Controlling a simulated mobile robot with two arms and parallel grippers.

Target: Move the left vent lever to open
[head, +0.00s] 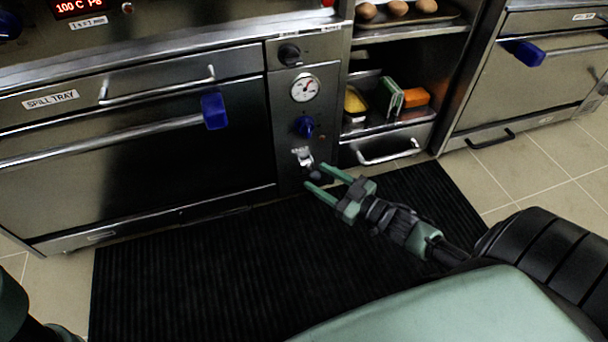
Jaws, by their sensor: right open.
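The left oven's control panel (330,118) carries a small metal lever fitting (302,155) near its bottom, below a blue knob (304,126). A dark round knob (315,175) shows just below the fitting and looks like the lever's end. My right gripper (314,176) is open, its two green fingers pointing left at the panel. The dark knob appears between the fingertips. I cannot tell whether the fingers touch it. My left gripper is out of view.
A gauge (305,88) and a black knob (289,54) sit higher on the panel. The left oven door has a long bar handle (100,142). An open shelf (410,33) and drawer (388,151) are to the right. A black mat (200,280) covers the floor.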

